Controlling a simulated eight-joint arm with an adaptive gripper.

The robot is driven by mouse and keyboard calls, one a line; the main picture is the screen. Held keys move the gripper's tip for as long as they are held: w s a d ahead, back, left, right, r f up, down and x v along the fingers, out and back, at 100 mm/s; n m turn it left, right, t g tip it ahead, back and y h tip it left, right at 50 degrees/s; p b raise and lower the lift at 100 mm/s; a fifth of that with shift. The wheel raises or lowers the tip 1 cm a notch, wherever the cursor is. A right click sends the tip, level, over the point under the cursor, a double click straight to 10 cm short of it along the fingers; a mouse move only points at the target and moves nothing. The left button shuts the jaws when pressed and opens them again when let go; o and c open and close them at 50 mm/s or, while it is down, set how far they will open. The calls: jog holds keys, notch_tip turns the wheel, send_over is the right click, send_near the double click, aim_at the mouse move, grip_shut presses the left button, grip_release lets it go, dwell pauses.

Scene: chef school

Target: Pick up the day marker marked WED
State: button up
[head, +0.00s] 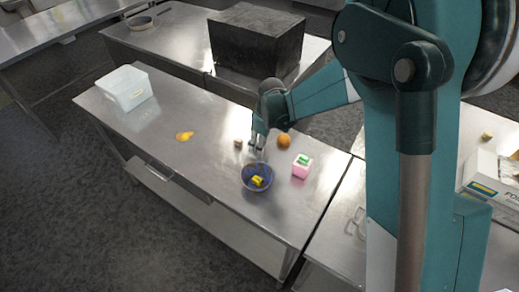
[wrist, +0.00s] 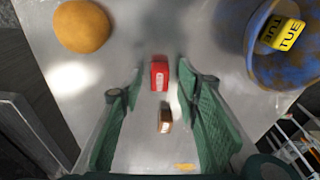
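I cannot read WED on anything. A small red block (wrist: 160,76) with faint pale marks on its side lies on the steel table, between or just beyond my fingertips in the wrist view. I cannot make out its letters, and I cannot pick it out in the head view. My gripper (head: 258,148) points down over the table, and its two green fingers stand apart in the wrist view. I see no contact with the red block. A yellow block marked TUE (wrist: 287,34) lies in a blue bowl (wrist: 236,40); the bowl also shows in the head view (head: 246,183).
A small brown block (wrist: 165,120) lies near the red one. An orange (head: 284,141) and a pink box with green on top (head: 302,170) are close by. A yellow item (head: 185,136) and a white bin (head: 125,90) are left, with bare table between.

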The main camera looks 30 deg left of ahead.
jog(key=c, duration=0.9)
jog(key=shift+o, duration=0.2)
jog(key=shift+r, duration=0.1)
notch_tip(320, 180, up, 10)
dwell(0.4)
dwell(0.4)
